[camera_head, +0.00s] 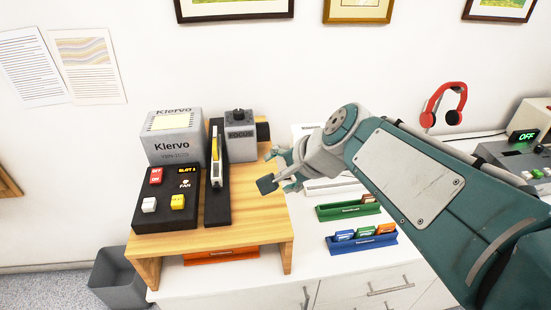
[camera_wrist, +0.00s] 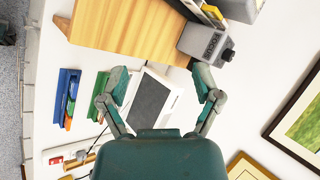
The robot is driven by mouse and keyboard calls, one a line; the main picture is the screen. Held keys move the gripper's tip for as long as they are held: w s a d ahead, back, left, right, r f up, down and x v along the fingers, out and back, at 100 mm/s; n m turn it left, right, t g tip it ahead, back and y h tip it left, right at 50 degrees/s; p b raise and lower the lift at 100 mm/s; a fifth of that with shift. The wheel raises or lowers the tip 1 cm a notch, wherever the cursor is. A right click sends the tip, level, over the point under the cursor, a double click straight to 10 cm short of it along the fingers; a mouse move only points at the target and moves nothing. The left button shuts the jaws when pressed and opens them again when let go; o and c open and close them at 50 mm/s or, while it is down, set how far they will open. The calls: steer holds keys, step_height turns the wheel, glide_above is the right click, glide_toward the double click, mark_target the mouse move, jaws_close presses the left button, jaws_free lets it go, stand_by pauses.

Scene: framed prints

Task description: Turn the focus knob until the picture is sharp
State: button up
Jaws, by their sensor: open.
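A grey box marked FOCUS (camera_head: 240,146) stands at the back right of the wooden stand. A dark knob (camera_head: 238,115) sits on its top, and a black round part (camera_head: 263,131) sticks out of its right side. In the wrist view the FOCUS box (camera_wrist: 200,42) shows at the upper right, with a dark knob-like part (camera_wrist: 228,54) on it. My gripper (camera_head: 273,172) is open and empty, to the right of and in front of the box, apart from it. Its spread fingers also show in the wrist view (camera_wrist: 158,78). I cannot make out which picture the knob governs.
A grey Klervo unit (camera_head: 174,148) and a black button panel (camera_head: 165,210) share the wooden stand (camera_head: 270,222). Right of it are a green tray (camera_head: 335,212), a blue tray (camera_head: 345,248) and a white-framed dark panel (camera_wrist: 152,97). Red headphones (camera_head: 452,92) hang on the wall.

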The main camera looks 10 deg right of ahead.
steer(key=m+t+y, duration=0.2)
steer(key=m+t, duration=0.3)
steer(key=m, duration=1.4)
glide_toward(241, 113)
steer(key=x, duration=1)
steer(key=shift+w+a+f, duration=0.1)
steer(key=shift+w+a, duration=0.05)
steer(key=shift+w, duration=0.15)
jaws_close()
